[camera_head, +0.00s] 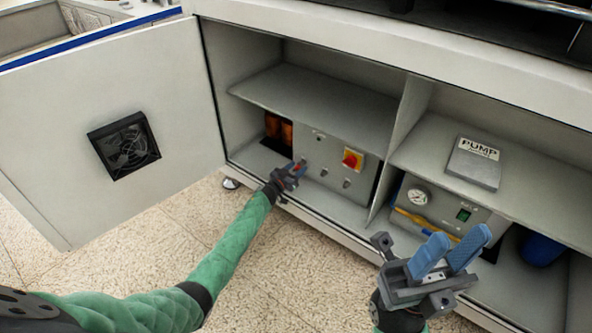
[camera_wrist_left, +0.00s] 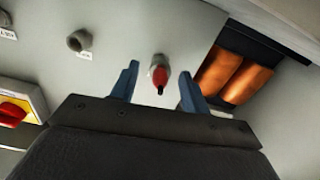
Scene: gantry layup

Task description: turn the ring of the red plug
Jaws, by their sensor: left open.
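The red plug (camera_wrist_left: 159,78) sits in a grey ring (camera_wrist_left: 158,61) on the pale panel in the left wrist view. My left gripper (camera_head: 295,165) is at the front of this panel in the lower left compartment. Its two blue fingers are apart, one on each side of the plug, with visible gaps, so it is open and holds nothing. In the head view the gripper mostly hides the plug. My right gripper (camera_head: 461,236) is raised in front of the right compartment, its blue fingers apart and empty.
The panel carries a red and yellow switch (camera_head: 352,160) and grey sockets (camera_wrist_left: 80,40). Orange coils (camera_wrist_left: 232,77) lie beside the plug. The cabinet door (camera_head: 75,110) stands open at left. A pump box (camera_head: 474,163) and gauge (camera_head: 418,196) are at right.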

